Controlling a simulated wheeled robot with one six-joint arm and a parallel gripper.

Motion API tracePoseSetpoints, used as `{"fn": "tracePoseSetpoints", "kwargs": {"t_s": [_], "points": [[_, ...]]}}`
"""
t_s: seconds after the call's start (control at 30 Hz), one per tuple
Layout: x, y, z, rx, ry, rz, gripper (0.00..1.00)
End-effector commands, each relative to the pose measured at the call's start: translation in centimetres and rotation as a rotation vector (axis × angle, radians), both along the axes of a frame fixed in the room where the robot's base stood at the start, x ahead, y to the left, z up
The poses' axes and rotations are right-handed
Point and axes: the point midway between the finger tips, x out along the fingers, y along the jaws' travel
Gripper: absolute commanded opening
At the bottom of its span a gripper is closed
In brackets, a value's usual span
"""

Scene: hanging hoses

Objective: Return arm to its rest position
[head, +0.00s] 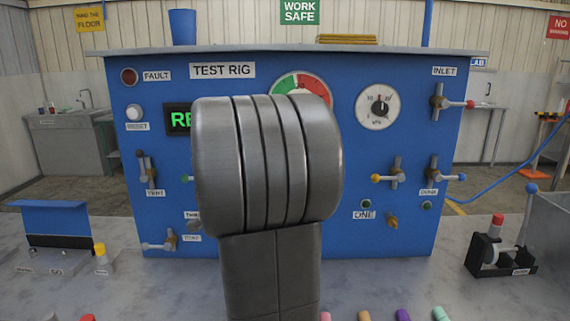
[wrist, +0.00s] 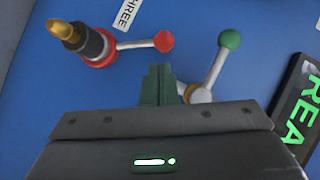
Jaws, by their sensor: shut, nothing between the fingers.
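My arm (head: 268,165) stands upright in the middle of the head view, a thick grey ribbed link in front of the blue test rig. It hides part of the panel and my gripper in that view. In the wrist view my gripper (wrist: 158,84) is shut and empty, its dark green fingers together and pointing at the blue panel (wrist: 190,20). A lever with a green ball (wrist: 230,39) is just right of the fingertips. A lever with a red ball (wrist: 164,41) is just above them; I cannot tell whether either touches.
The test rig (head: 330,225) carries several valves, a gauge (head: 378,108) and a partly hidden green display (head: 178,119). A brass-tipped fitting (wrist: 75,37) sticks out near the THREE label. On the bench are a blue-topped stand (head: 50,220) at left and a black clamp (head: 490,252) at right.

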Motion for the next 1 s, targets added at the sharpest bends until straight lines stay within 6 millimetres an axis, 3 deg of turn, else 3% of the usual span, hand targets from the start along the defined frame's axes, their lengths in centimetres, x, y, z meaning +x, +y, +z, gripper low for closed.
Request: {"fn": "tracePoseSetpoints", "kwargs": {"t_s": [0.17, 0.5, 1.0], "points": [[0.7, -0.9, -0.9, 0.087, 0.006, -0.004, 0.00], [2.1, -2.7, -0.3, 0.246, -0.034, -0.009, 0.00], [2.0, -3.4, -0.3, 0.337, -0.033, -0.006, 0.00]]}}
